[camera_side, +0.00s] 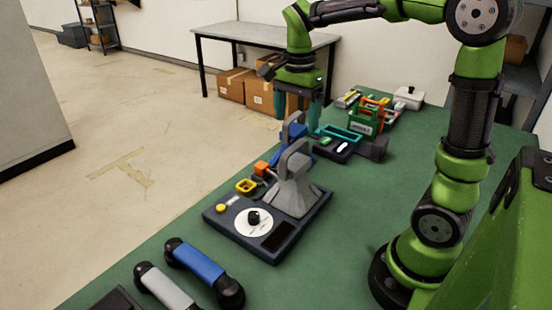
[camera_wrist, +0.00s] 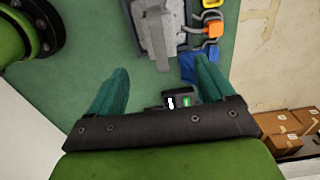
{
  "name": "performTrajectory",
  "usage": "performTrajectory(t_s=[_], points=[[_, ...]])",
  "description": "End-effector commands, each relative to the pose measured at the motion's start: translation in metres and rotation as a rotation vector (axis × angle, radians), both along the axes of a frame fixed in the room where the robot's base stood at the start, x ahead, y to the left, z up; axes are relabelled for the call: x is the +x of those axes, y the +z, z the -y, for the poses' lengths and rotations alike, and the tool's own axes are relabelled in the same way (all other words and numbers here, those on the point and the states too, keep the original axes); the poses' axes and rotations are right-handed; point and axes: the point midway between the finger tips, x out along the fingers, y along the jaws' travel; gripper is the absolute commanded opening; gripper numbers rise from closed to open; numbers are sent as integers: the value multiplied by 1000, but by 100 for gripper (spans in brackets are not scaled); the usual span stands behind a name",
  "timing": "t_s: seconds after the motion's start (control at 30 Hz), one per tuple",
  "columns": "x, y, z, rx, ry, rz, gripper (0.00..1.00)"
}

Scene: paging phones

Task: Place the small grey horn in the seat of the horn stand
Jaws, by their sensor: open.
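In the wrist view the stand (camera_wrist: 156,32) is at the top. My gripper (camera_side: 298,115) is open and empty, above the table beyond the stand and far from the grey horn. Its teal fingers are spread in the wrist view (camera_wrist: 162,68).
A blue handset (camera_side: 201,262) lies beside the grey one. An orange block (camera_side: 261,168) and yellow ring (camera_side: 246,186) are at the stand's left. Green table is clear right of the base.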

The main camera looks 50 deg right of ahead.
Motion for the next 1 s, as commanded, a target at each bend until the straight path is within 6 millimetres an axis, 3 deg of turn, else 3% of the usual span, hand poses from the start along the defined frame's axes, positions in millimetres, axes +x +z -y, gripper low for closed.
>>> performTrajectory(t_s=[0.17,0.27,0.5,0.7,1.0], points=[[-3,14,-3,4,30,16,82],[-15,20,-16,12,156,79,82],[-66,23,-69,-38,718,387,82],[-97,12,-96,-164,1058,588,82],[-107,6,-104,-230,1176,655,82]])
